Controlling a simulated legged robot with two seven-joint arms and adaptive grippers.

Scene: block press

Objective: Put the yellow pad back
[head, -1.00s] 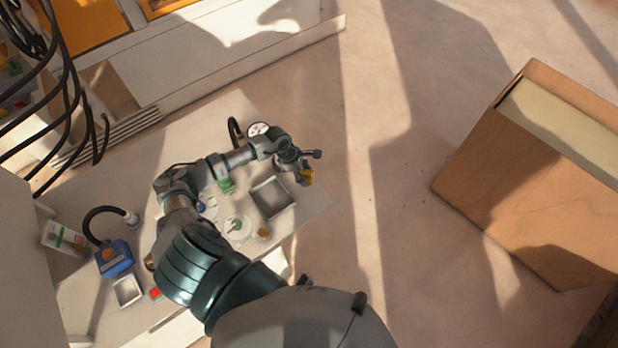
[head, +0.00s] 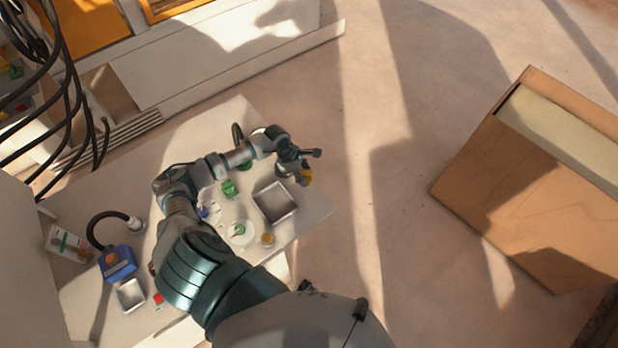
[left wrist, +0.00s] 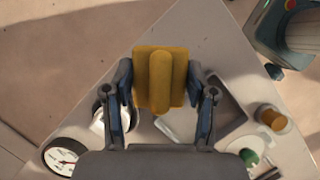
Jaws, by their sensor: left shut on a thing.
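The yellow pad (left wrist: 160,78) is held between the two fingers of my left gripper (left wrist: 160,85) in the left wrist view. It has a raised ridge along its middle. In the head view my left gripper (head: 299,164) is shut on the yellow pad (head: 306,177), near the table's right corner and beyond the grey metal tray (head: 276,202). In the left wrist view the pad hides part of the table and tray. My right gripper is in neither view.
The white table (head: 312,203) carries a green block (head: 229,188), a round plate with a green knob (head: 240,230), an orange-topped cylinder (head: 267,239) and a blue device (head: 117,262). A dial gauge (left wrist: 65,156) is at lower left in the wrist view. A large wooden box (head: 520,180) stands right; open floor lies between.

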